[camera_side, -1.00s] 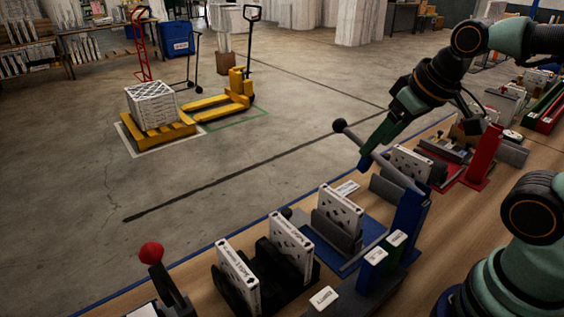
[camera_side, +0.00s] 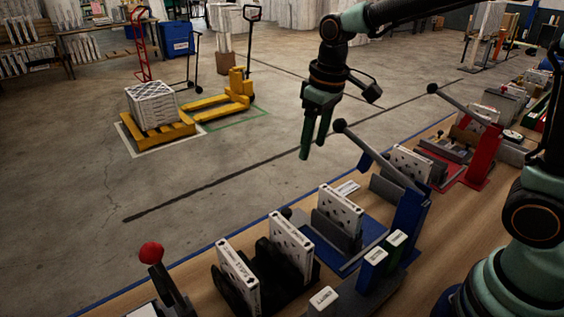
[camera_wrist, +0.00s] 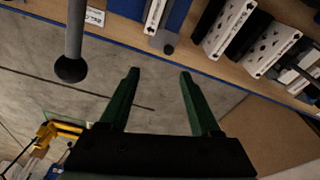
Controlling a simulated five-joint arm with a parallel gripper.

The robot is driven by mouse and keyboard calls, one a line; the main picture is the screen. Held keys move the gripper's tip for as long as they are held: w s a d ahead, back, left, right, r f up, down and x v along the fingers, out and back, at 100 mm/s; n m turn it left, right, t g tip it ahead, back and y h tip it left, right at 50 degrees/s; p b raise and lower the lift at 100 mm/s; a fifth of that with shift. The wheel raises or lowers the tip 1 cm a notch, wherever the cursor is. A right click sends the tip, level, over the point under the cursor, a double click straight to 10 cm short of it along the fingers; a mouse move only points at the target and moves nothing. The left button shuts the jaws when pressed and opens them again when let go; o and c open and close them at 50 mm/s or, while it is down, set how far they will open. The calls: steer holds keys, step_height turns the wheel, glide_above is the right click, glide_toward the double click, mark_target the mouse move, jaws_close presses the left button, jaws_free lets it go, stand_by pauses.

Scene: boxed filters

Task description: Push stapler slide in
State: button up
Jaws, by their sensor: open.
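A blue stapler (camera_side: 407,216) stands on the bench. Its grey lever (camera_side: 372,153) is raised and ends in a black ball (camera_side: 339,125); the ball also shows in the wrist view (camera_wrist: 70,68). A white boxed filter (camera_side: 340,209) stands upright in a grey holder (camera_side: 335,233) on the blue base. A small dark knob (camera_side: 286,212) sits at the bench-edge side of this holder, and in the wrist view it (camera_wrist: 168,49) lies beyond my fingertips. I cannot tell for sure which part is the slide. My gripper (camera_side: 313,149) is open, empty and pointing down, left of the lever.
A black rack (camera_side: 270,260) with two white boxed filters (camera_side: 238,274) stands nearer the camera. A red-knobbed lever (camera_side: 151,253) rises at bottom left. A red stapler (camera_side: 483,158) with a raised lever is farther along the bench. Open floor lies beyond the blue bench edge.

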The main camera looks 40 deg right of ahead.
steer(key=n+g, duration=0.1)
steer(key=g, duration=0.1)
glide_above(287, 211)
step_height(287, 211, down, 6)
steer(key=shift+n, duration=0.3)
step_height(287, 211, down, 13)
steer(key=shift+w+r, duration=0.1)
steer(key=shift+r, duration=0.05)
jaws_close()
stand_by(1.2)
